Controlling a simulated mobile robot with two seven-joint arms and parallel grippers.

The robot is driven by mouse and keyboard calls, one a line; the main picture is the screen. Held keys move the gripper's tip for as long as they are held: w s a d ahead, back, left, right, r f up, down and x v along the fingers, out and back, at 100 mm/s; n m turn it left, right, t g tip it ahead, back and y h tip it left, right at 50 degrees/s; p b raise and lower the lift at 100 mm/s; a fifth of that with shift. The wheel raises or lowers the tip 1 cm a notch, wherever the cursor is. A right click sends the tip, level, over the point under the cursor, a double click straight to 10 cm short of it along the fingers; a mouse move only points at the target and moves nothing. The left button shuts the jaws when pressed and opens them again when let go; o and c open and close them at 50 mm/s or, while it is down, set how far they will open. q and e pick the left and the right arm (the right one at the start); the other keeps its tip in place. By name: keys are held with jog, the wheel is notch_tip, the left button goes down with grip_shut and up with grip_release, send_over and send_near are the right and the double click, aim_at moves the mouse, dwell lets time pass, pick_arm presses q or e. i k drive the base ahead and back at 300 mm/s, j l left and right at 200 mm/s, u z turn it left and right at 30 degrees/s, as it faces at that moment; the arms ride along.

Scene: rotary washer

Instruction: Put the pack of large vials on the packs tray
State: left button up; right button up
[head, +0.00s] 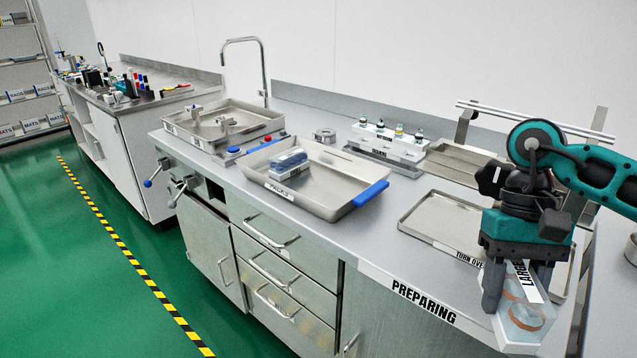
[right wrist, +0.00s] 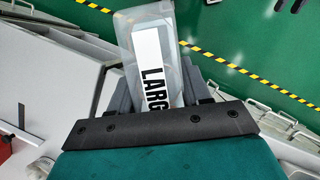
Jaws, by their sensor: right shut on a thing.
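The pack of large vials (head: 526,311) is a clear pack with a white label reading "LARG…". My right gripper (head: 517,290) is shut on it and holds it at the front right edge of the counter. The pack (right wrist: 152,50) also shows between the fingers of my right gripper (right wrist: 160,85) in the right wrist view. The packs tray (head: 335,200) is a shallow metal tray with blue handles, left of the gripper on the counter. A blue-topped pack (head: 289,163) lies in its back left part. My left gripper is not in view.
A "TURN OVER" tray (head: 432,222) lies just left of my right gripper. A white rack of small vials (head: 392,140) and another metal tray (head: 455,160) stand behind. The packs tray's front right part is bare.

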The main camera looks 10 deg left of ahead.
aim_at(328, 198)
jog(key=j+u, duration=0.1)
jog(key=j, duration=0.25)
jog(key=i+j, duration=0.1)
jog(key=j, duration=0.3)
jog(key=i+j+u, duration=0.2)
jog(key=i, duration=0.15)
jog(key=i+j+u, duration=0.15)
jog(key=i, duration=0.2)
jog(key=i+l+u, duration=0.15)
jog(key=i+l, duration=0.05)
jog(key=l, duration=0.05)
